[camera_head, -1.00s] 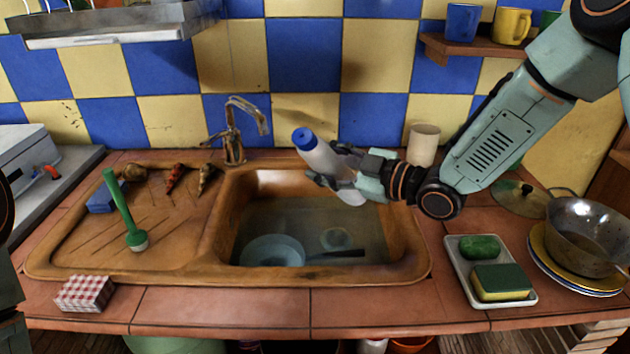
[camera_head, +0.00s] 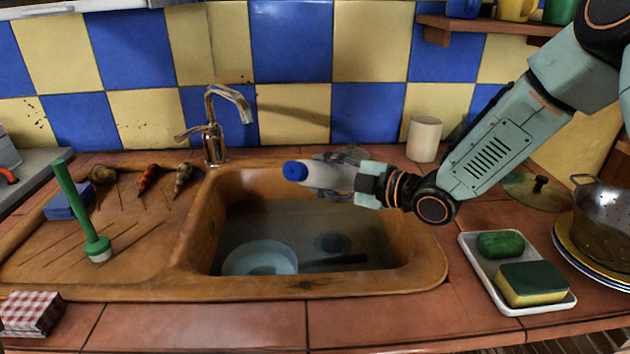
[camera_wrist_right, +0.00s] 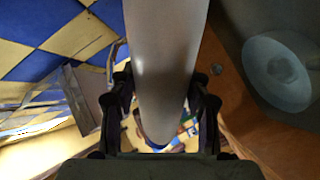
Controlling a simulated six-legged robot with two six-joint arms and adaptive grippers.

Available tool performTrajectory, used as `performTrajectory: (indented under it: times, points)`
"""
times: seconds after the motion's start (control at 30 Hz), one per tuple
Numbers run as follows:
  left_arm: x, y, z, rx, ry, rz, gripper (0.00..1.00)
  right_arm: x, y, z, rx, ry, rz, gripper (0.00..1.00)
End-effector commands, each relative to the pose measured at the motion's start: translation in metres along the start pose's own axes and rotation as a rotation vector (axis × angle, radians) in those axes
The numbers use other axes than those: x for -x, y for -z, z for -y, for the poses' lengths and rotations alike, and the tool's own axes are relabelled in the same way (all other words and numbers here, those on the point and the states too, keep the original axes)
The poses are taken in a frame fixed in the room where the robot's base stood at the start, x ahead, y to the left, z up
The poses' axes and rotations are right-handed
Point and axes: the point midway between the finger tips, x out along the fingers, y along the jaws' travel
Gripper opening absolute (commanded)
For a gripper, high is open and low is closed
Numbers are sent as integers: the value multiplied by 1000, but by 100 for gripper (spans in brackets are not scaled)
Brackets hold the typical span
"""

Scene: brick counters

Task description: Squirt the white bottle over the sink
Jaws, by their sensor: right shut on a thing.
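The white bottle (camera_head: 318,174) with a blue cap (camera_head: 295,171) is held by my right gripper (camera_head: 338,174) over the back right part of the sink (camera_head: 436,262). The bottle lies nearly level, its cap pointing left. In the right wrist view the bottle (camera_wrist_right: 166,70) sits between the two fingers of my right gripper (camera_wrist_right: 160,105), which are shut on it. The sink holds murky water with a pale bowl (camera_head: 261,258) and a dark long thing in it. My left gripper is not in view.
A metal tap (camera_head: 214,125) stands behind the sink. A beige cup (camera_head: 424,138) stands at the back right.

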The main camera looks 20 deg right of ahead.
Motion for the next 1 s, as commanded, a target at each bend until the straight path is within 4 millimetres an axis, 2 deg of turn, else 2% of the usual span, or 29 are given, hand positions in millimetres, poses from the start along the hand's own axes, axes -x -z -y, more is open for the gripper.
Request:
performTrajectory:
  times: [0.3, 0.57, 1.0]
  points:
    - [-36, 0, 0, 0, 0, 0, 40, 0, -50, -7, 392, -5, 78, 15]
    - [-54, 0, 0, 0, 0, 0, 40, -1, -40, -16, 635, -5, 124, 15]
    - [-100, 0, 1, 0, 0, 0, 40, 0, -22, -18, 1027, -3, 203, 15]
